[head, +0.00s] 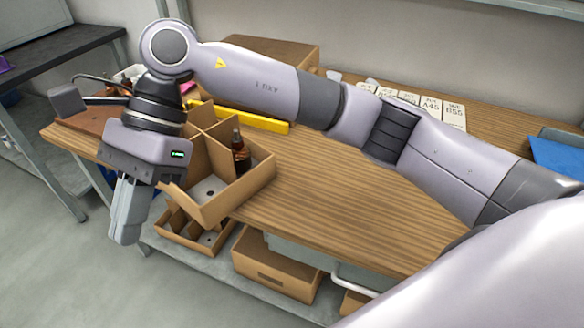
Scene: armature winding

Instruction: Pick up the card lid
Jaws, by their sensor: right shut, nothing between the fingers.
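My right arm comes in from the right and reaches across the table to the left. My right gripper (124,238) points down, shut and empty, in front of the table's left front edge. It is left of an open cardboard box with dividers (250,181), which holds a dark brown bottle (240,152). I cannot make out a separate card lid for certain. A flat-topped brown cardboard piece (275,50) stands at the back, partly hidden by my arm. My left gripper is not in view.
The wooden table (335,190) is clear in the middle and front. White labelled cards (430,104) lie at the back, a yellow bar (262,124) behind the divided box, and a blue tray (558,155) at the right. Cardboard boxes (275,270) stand on the lower shelf.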

